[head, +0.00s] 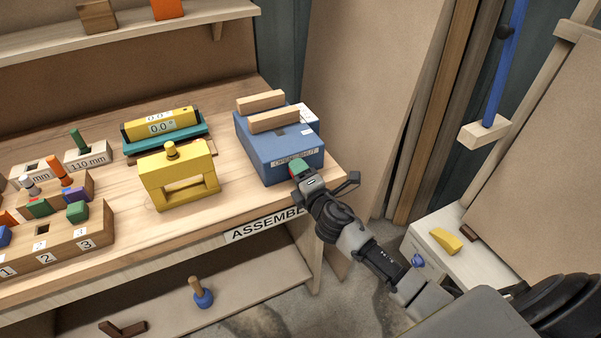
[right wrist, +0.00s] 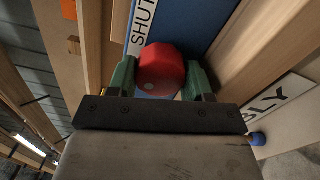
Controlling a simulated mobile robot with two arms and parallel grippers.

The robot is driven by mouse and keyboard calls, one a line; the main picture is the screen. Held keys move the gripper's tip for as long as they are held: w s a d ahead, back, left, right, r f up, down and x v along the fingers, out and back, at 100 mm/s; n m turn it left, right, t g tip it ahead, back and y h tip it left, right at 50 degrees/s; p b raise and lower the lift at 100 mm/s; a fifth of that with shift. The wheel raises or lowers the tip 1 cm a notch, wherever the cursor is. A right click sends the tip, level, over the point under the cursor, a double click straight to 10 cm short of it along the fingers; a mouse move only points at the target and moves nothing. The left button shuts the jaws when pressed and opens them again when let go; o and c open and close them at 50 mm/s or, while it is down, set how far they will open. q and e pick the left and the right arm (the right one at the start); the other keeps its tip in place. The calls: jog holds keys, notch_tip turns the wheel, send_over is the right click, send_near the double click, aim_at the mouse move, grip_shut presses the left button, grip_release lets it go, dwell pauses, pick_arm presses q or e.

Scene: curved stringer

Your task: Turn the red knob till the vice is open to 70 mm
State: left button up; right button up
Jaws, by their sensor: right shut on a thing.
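The vice is a blue box (head: 275,152) at the right end of the workbench, with two pale wooden jaws (head: 272,121) on top, a gap between them. A white label with lettering runs along its front. The red knob (right wrist: 162,72) is on the vice's front face, beside the label reading "SHUT" in the right wrist view. My right gripper (head: 300,172) is at the front of the vice, its green fingers either side of the knob and shut on it. In the head view the gripper mostly hides the knob. My left gripper is not in view.
A yellow frame (head: 180,176) and a yellow level (head: 161,125) reading 0.0 stand left of the vice. Several coloured pegs and blocks fill the bench's left end. A white cabinet (head: 428,250) with a yellow piece stands at the right.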

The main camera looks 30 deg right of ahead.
jog(key=shift+n, duration=0.4)
jog(key=o, duration=0.7)
jog(key=shift+c, duration=0.2)
jog(key=shift+f+m, duration=0.1)
jog(key=shift+m, duration=0.2)
